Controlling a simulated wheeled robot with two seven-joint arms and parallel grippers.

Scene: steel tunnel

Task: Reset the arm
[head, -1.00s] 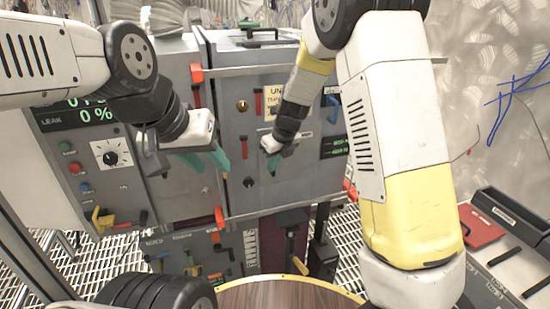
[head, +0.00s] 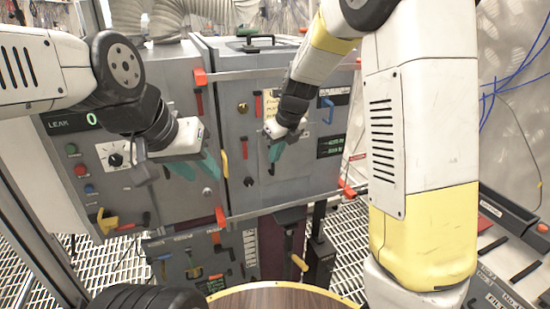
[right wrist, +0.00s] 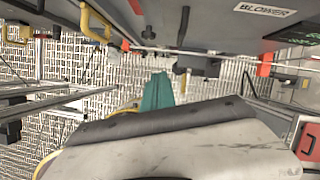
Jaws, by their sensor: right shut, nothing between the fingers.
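My right arm reaches in from the upper right of the head view. Its gripper (head: 275,155), with teal fingers, hangs in front of the grey cabinet door (head: 310,180) and partly covers a yellowish label (head: 271,104). In the right wrist view its teal fingers (right wrist: 157,90) lie together with nothing between them. My left gripper (head: 208,165), also with teal fingers, is in front of the grey control panel beside the door. Its fingers overlap in the picture, so I cannot tell their opening. Neither gripper visibly holds anything.
The cabinet carries a yellow handle (head: 224,164), red brackets (head: 199,77) and a blue handle (head: 329,110). A lower panel (head: 195,262) has several levers. A round wooden top (head: 280,297) is at the bottom. Open grating floor (head: 350,235) shows right of the cabinet.

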